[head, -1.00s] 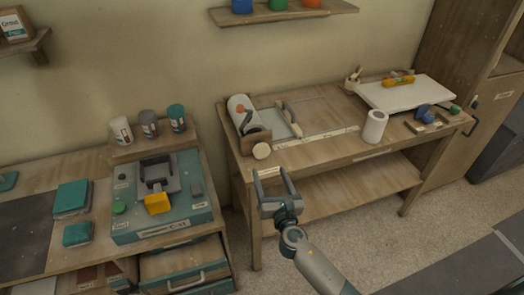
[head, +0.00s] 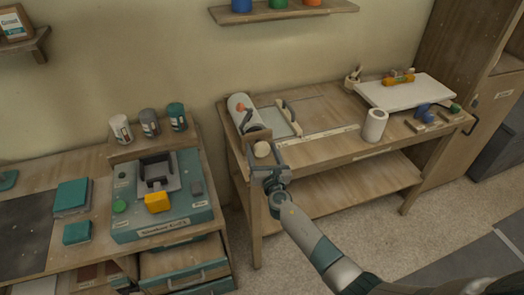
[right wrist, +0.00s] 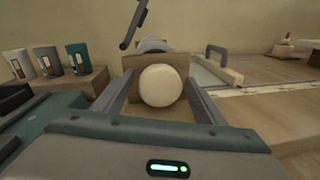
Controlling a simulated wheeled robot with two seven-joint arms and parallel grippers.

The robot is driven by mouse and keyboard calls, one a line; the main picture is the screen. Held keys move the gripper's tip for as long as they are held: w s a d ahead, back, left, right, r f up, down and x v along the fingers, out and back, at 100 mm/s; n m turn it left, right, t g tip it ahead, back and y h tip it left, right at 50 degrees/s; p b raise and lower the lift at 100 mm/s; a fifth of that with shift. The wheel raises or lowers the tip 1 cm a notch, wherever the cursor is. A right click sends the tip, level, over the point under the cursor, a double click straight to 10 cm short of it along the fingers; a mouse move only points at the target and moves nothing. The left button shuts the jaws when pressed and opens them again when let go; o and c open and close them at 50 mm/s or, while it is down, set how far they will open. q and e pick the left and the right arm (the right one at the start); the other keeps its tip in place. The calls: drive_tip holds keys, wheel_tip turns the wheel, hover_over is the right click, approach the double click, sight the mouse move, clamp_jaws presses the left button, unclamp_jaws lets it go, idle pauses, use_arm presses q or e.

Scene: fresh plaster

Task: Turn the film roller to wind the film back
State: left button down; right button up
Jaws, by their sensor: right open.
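The film roller (head: 238,103) is a pale roll lying at the left end of the wooden bench, with an orange mark and a dark lever. A round cream knob (head: 262,149) sits at its near end, in front of a wooden block (right wrist: 122,65). My right gripper (head: 267,156) is open at the knob. In the right wrist view the knob (right wrist: 160,86) lies between the two spread fingers, with gaps on both sides. A pale film sheet (head: 281,127) with a handled bar lies beside the roller. My left gripper is not in view.
A white paper roll (head: 375,125) and a white board (head: 405,93) stand farther right on the bench (head: 325,148). At left, a teal machine (head: 185,212) with a yellow part and several cans (head: 149,124) occupy another table. Open floor lies in front.

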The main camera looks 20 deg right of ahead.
drive_tip(key=c, duration=1)
drive_tip(key=shift+m, duration=0.5)
drive_tip(key=m, duration=0.2)
drive_tip(key=shift+m, duration=0.3)
drive_tip(key=m, duration=0.4)
drive_tip(key=shift+d+f+g+y, duration=0.1)
drive_tip(key=shift+g+y, duration=0.2)
drive_tip(key=shift+g, duration=0.1)
drive_tip(key=m, duration=0.4)
drive_tip(key=shift+m, duration=0.3)
drive_tip(key=shift+s+f+m+y, duration=0.1)
drive_tip(key=shift+m+y, duration=0.5)
drive_tip(key=shift+m, duration=1.5)
